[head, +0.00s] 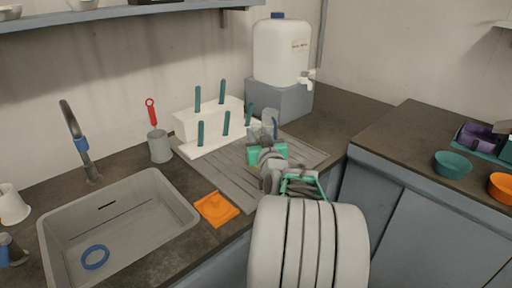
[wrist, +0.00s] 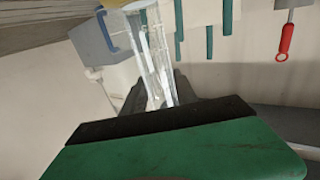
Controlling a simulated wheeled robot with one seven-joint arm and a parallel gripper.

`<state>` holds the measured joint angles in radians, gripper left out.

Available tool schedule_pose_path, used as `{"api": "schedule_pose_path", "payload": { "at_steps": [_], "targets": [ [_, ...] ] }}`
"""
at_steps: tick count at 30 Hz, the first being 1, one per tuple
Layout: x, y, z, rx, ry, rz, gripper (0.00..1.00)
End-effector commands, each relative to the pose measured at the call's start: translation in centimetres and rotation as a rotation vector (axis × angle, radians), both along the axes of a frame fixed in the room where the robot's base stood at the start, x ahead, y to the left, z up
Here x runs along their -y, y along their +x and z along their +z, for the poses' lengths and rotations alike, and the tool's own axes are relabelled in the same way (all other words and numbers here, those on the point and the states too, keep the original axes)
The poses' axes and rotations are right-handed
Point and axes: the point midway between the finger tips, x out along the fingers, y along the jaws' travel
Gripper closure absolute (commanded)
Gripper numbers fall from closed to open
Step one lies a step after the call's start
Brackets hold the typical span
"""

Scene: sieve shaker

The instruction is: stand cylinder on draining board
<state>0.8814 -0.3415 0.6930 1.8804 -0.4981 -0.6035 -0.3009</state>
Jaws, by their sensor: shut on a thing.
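The cylinder's lower end is hidden by my gripper in the head view. I cannot tell whether it touches the board.
A white rack with teal pegs (head: 201,133) stands at the board's back. A water container (head: 282,50) sits on a grey block (head: 280,98) behind. A grey holder (head: 159,146) with a red-handled tool, an orange item (head: 216,208) and the sink (head: 120,195) lie left.

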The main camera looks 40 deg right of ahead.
Motion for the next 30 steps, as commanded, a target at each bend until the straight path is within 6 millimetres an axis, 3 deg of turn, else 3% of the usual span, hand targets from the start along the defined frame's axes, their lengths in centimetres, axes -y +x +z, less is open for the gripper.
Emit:
{"api": "schedule_pose_path", "payload": {
  "at_steps": [3,5,16,17,24,30],
  "targets": [
    [0.3,0.0,-2.8,-0.003,0.004,-0.001,1.0],
    [0.3,0.0,-3.6,-0.002,0.002,-0.003,1.0],
    [0.4,-0.1,-3.8,-0.001,0.0,-0.005,1.0],
    [0.4,-0.1,-3.7,-0.002,0.001,-0.005,0.64],
    [0.4,-0.1,-3.7,-0.002,0.001,-0.005,0.44],
    [0.4,-0.1,-3.7,-0.002,0.001,-0.005,0.44]
  ]
}}
